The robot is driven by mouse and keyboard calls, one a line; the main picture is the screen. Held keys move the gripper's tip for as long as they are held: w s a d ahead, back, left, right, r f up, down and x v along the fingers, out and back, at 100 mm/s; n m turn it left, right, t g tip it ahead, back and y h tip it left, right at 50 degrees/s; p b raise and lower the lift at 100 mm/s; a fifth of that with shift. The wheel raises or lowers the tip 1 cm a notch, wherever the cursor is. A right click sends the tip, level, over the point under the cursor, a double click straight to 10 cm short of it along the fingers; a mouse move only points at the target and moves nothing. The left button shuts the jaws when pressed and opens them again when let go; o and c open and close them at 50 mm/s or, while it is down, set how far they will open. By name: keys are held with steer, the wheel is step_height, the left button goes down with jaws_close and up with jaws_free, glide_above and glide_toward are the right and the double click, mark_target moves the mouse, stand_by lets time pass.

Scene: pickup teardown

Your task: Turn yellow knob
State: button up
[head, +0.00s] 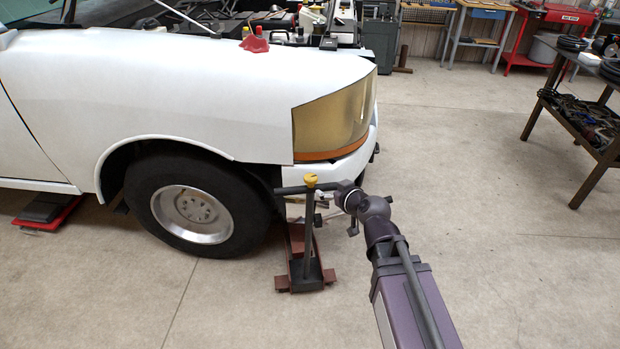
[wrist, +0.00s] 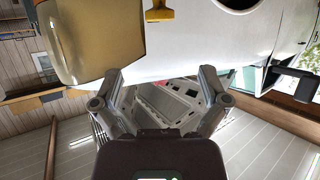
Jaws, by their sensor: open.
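The yellow knob (head: 311,180) sits on top of a dark upright post (head: 311,235) by the truck's front wheel. In the wrist view the yellow knob (wrist: 159,12) shows at the top edge, partly cut off, in front of the white bodywork. My gripper (head: 347,197) is just to the right of the knob in the head view, apart from it. In the wrist view my gripper (wrist: 163,82) has its two fingers spread, with nothing between them. The knob lies above the gap between the fingers in that picture.
The white pickup (head: 190,90) stands close behind the knob, with its wheel (head: 195,205) and headlight (head: 335,120) near. A red floor jack (head: 296,262) is around the post's foot. A dark workbench (head: 590,120) stands at right. The floor between is clear.

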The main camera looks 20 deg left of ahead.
mark_target(311, 177)
steer(key=b+x, duration=0.4)
steer(key=x, duration=0.9)
steer(key=shift+a+b, duration=0.1)
steer(key=shift+b, duration=0.3)
steer(key=c, duration=1.1)
